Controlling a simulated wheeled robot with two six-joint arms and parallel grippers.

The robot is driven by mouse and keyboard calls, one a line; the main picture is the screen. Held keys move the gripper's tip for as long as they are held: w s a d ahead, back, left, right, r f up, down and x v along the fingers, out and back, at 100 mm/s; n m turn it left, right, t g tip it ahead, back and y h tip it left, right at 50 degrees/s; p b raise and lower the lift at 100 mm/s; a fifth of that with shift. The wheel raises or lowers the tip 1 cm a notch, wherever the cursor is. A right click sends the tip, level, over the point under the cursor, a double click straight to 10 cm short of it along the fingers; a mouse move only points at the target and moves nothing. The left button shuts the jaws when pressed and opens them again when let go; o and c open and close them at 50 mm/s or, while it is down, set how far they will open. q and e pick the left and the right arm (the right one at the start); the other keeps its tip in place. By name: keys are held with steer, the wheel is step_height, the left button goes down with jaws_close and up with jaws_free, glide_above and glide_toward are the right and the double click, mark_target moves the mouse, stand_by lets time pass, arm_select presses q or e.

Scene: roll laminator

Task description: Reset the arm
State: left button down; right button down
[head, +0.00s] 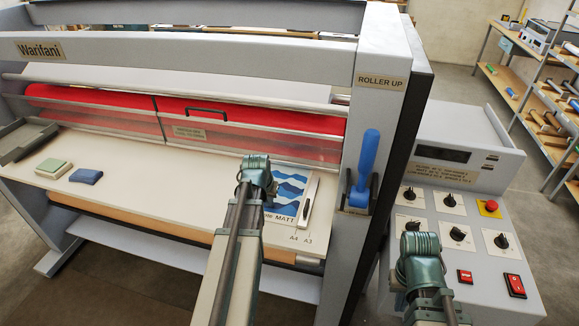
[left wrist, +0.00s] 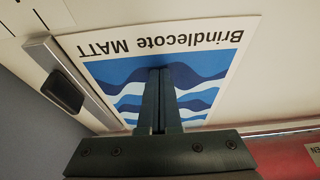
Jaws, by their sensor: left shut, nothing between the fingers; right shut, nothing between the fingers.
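My left gripper (head: 256,170) reaches in from the lower left over the laminator's feed table (head: 140,175). It is above the blue-and-white printed sheet (head: 287,192). In the left wrist view its shut fingers (left wrist: 159,105) lie across the sheet's wave picture (left wrist: 205,85), with nothing between them; I cannot tell whether they touch it. My right gripper (head: 413,243) is shut and empty in front of the control panel (head: 450,225), near its lower left knobs. Its fingertips are mostly hidden by its own body.
A blue lever (head: 366,160) stands on the right post under the "ROLLER UP" label. A guide bar (head: 308,200) lies right of the sheet. Green and blue pads (head: 86,175) sit at the table's left. The panel has several knobs, red switches and a red button (head: 491,206). Shelves stand far right.

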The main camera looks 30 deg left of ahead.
arm_select(q)
steer(key=shift+s+d+f, duration=0.1)
steer(key=shift+s, duration=0.1)
stand_by(0.5)
steer(key=shift+w+r+p, duration=0.1)
steer(key=shift+r+p, duration=0.85)
steer(key=shift+r, duration=0.1)
step_height(320, 180, up, 5)
steer(key=p, duration=0.5)
